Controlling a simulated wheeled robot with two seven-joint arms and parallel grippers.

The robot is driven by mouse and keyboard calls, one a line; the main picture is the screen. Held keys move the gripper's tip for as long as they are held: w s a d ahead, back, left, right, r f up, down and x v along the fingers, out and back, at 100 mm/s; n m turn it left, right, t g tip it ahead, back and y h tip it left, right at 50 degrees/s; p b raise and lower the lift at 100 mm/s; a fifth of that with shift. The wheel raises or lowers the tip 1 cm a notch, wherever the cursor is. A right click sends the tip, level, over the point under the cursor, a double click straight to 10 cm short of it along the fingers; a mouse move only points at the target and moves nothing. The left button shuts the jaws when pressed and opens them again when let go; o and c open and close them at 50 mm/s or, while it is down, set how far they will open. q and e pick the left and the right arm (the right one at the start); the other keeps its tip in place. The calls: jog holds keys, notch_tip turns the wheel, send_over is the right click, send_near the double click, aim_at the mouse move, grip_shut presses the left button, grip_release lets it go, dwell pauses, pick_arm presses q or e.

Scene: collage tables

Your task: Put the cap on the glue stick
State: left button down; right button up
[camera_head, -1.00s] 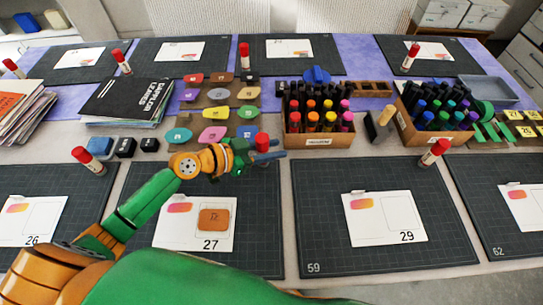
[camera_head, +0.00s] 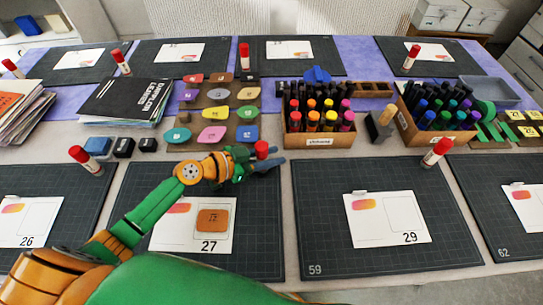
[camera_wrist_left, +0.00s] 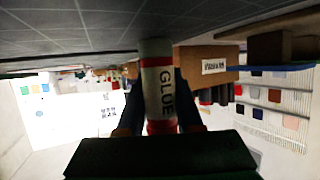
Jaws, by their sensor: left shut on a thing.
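My left gripper (camera_head: 268,160) is shut on a glue stick at the back right corner of the mat with card 27. In the head view only its red cap (camera_head: 262,147) shows above the fingers. In the left wrist view, which is upside down, the white body (camera_wrist_left: 158,75) with the word GLUE stands between the fingers (camera_wrist_left: 160,118), its base end toward the dark mat. The red part (camera_wrist_left: 162,127) meets the body's upper end; I cannot tell whether it is fully seated. My right gripper is not in view.
Other red-capped glue sticks stand at the mats, one at the left (camera_head: 85,158) and one at the right (camera_head: 436,152). A cardboard marker box (camera_head: 318,141) stands behind the gripper, beside colour blocks (camera_head: 212,134). The mat with card 29 (camera_head: 330,225) has free room.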

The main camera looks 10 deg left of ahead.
pick_arm(q)
jog(key=shift+s+f, duration=0.3)
jog(key=shift+f, duration=0.35)
jog(key=c, duration=0.6)
grip_release()
jog(key=shift+d+f, duration=0.1)
jog(key=shift+d, duration=0.05)
jog(key=shift+b, duration=0.3)
jog(key=shift+r+p, duration=0.3)
jog(key=shift+p, duration=0.05)
jog(key=shift+w+r+p, duration=0.1)
jog(key=shift+r+p, duration=0.45)
jog(key=shift+p, duration=0.2)
jog(key=shift+s+a+f+b, duration=0.25)
jog(key=shift+a+b, duration=0.15)
jog(key=shift+a, duration=0.25)
jog(key=v, duration=0.3)
jog(key=b+v, duration=0.1)
jog(key=v, duration=0.5)
jog(key=shift+s+r+b, duration=0.15)
jog(key=shift+r+b, duration=0.25)
jog(key=shift+s+a+r, duration=0.35)
jog(key=shift+a+r, duration=0.1)
jog(key=shift+a, duration=0.1)
